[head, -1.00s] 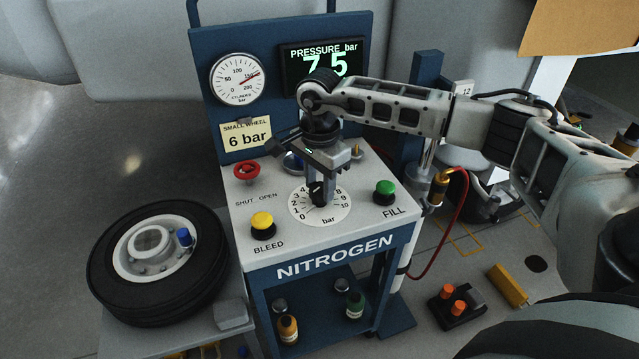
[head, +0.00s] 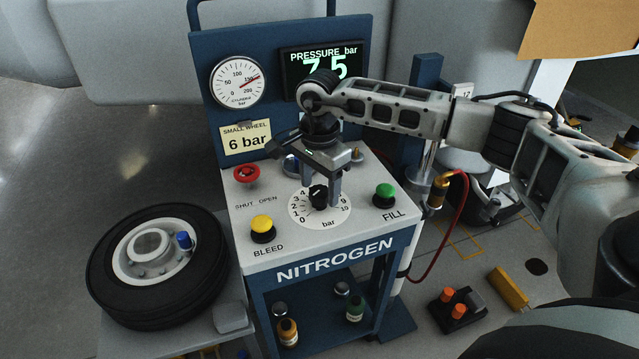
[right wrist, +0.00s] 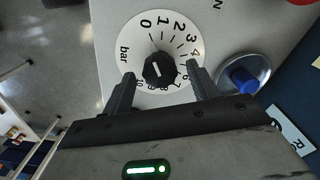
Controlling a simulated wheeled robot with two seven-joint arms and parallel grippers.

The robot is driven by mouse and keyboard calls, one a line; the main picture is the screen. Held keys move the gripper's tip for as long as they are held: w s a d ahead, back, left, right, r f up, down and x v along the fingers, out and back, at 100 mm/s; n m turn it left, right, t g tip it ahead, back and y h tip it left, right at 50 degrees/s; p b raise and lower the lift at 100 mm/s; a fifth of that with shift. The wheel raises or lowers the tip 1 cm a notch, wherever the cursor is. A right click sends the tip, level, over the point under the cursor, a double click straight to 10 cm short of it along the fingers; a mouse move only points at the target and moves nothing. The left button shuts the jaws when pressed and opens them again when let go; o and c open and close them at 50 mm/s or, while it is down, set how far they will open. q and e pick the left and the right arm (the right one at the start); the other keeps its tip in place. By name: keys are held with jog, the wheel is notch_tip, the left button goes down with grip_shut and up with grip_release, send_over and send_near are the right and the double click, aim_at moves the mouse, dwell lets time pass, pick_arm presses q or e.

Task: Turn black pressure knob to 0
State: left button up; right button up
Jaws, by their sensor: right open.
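The black pressure knob (head: 318,194) sits on a white dial (head: 301,214) numbered in bar, on top of the nitrogen cart. In the right wrist view the knob (right wrist: 160,70) stands in the middle of its dial (right wrist: 135,33); I cannot read its setting surely. My right gripper (head: 322,188) is over the dial, pointing down. Its two fingers are open, one on each side of the knob, with visible gaps in the wrist view (right wrist: 160,75). The display (head: 322,66) reads 7.5, partly covered by my arm. My left gripper is not in view.
A yellow BLEED button (head: 262,226), a green FILL button (head: 385,192) and a red valve knob (head: 246,174) surround the dial. A wheel (head: 150,262) lies at the left.

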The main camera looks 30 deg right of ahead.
aim_at(320, 190)
notch_tip(320, 190, up, 16)
jog(key=shift+p, duration=0.3)
jog(key=shift+f, duration=0.15)
